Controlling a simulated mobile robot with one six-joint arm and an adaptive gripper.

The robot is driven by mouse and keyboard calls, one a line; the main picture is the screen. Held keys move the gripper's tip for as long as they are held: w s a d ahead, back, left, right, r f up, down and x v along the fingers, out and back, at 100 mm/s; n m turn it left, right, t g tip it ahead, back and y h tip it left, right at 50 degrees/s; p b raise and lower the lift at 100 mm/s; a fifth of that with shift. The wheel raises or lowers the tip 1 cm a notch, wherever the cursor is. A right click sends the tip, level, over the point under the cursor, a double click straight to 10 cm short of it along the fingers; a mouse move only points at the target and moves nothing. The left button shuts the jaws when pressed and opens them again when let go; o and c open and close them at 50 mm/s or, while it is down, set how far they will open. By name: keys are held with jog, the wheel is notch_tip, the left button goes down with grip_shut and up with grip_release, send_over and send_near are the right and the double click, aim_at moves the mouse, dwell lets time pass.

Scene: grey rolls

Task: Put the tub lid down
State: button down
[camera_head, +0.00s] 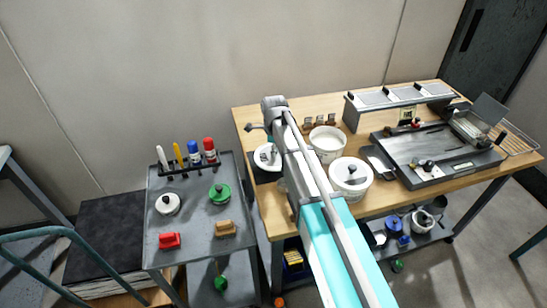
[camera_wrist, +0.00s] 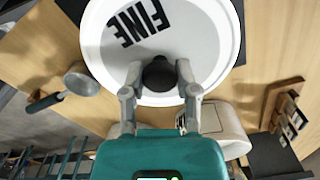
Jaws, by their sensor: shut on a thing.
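My gripper (camera_wrist: 159,77) is shut on the black knob of a round white tub lid (camera_wrist: 205,30) marked FINE. The lid lies flat across the front of the wrist view. In the head view the lid (camera_head: 262,158) shows at the left end of the wooden table, partly behind my arm, over something dark. I cannot tell whether it touches what is below. An open white tub (camera_head: 327,140) stands to the right of my arm. It is partly visible in the wrist view (camera_wrist: 228,122).
A lidded white tub (camera_head: 350,179) stands near the table's front edge. A scoop (camera_wrist: 76,82) lies beside the lid. A wooden card holder (camera_wrist: 283,104) is at the right. A tray station (camera_head: 430,155) fills the table's right side. A grey cart (camera_head: 190,225) stands left.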

jog(key=shift+w+f, duration=0.1)
jog(key=shift+f, duration=0.05)
jog(key=shift+w+a+f+b, duration=0.1)
jog(key=shift+w+f+b, duration=0.25)
jog(key=shift+f+b, duration=1.55)
jog(key=shift+b, duration=0.15)
jog(key=shift+f, duration=0.15)
jog(key=shift+c, duration=1.8)
grip_release()
jog(key=shift+r, duration=0.2)
notch_tip(320, 180, up, 12)
jog(key=p, duration=1.2)
jog(key=shift+s, duration=0.1)
